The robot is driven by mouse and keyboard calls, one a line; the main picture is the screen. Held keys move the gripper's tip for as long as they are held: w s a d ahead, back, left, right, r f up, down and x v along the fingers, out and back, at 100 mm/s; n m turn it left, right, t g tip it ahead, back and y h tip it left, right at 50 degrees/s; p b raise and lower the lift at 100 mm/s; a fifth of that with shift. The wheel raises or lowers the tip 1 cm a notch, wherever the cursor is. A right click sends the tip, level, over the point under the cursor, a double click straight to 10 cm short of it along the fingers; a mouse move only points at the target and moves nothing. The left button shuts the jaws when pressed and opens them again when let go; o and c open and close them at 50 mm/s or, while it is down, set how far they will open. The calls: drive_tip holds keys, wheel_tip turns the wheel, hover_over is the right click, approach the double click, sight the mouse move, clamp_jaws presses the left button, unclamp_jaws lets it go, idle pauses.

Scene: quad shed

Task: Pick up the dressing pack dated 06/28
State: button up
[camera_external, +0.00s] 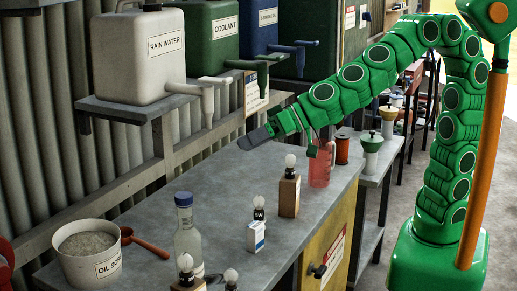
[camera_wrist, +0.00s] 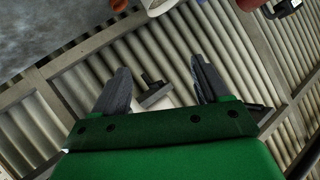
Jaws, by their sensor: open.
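The carton is not recognisable in the wrist view.
A "RAIN WATER" tank (camera_external: 140,55) with a tap sits on a wall shelf. The middle of the bench is clear.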

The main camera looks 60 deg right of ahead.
sight(250, 228)
drive_tip(key=s+d+f+m+t+h, duration=0.1)
drive_tip(key=f+h, duration=0.2)
drive_tip(key=f, duration=0.4)
drive_tip(key=s+d+f+m+t+h, duration=0.1)
drive_tip(key=f+h, duration=0.2)
drive_tip(key=f, duration=0.5)
drive_tip(key=s+d+f+h, duration=0.1)
drive_tip(key=s+f+h, duration=0.1)
drive_tip(key=f, duration=0.6)
drive_tip(key=shift+s+f+m+t+h, duration=0.1)
drive_tip(key=shift+f+m+t+h, duration=0.1)
drive_tip(key=shift+m+t+h, duration=0.2)
drive_tip(key=shift+x, duration=3.85)
drive_tip(key=shift+d, duration=0.1)
drive_tip(key=c, duration=1)
